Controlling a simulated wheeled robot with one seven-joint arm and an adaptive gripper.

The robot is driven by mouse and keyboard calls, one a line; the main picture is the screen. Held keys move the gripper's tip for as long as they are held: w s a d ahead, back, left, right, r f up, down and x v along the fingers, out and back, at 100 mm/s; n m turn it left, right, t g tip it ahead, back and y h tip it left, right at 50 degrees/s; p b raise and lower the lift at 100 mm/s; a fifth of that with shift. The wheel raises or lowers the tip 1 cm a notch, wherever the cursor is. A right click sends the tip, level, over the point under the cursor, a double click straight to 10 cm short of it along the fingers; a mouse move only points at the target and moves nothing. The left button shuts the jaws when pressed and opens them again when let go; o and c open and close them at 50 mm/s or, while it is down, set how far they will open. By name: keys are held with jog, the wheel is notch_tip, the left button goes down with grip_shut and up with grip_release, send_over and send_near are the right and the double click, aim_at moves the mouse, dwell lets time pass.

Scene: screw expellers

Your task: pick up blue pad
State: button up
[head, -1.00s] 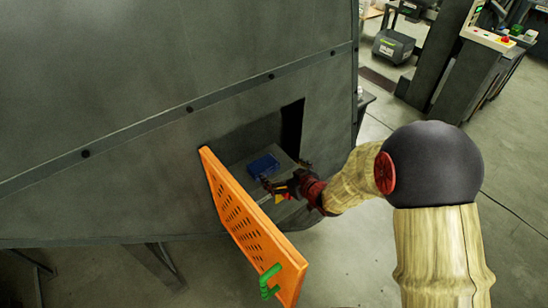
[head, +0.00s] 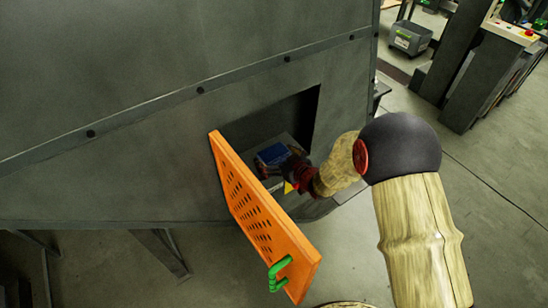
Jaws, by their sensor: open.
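The blue pad (head: 272,154) lies on the floor of a dark opening in the grey machine, in the head view. My gripper (head: 277,172) is inside the opening at the pad's near right side, with its fingers apart. The fingers are small and dark here, and I cannot tell whether they touch the pad. The gripper and wrist cover part of the pad's near right edge.
An orange perforated door (head: 262,222) with a green handle (head: 279,274) stands open at the left of the opening. The grey machine wall (head: 180,150) surrounds the opening. Clear floor (head: 500,190) lies to the right.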

jog(key=c, duration=0.9)
jog(key=shift+r, duration=0.2)
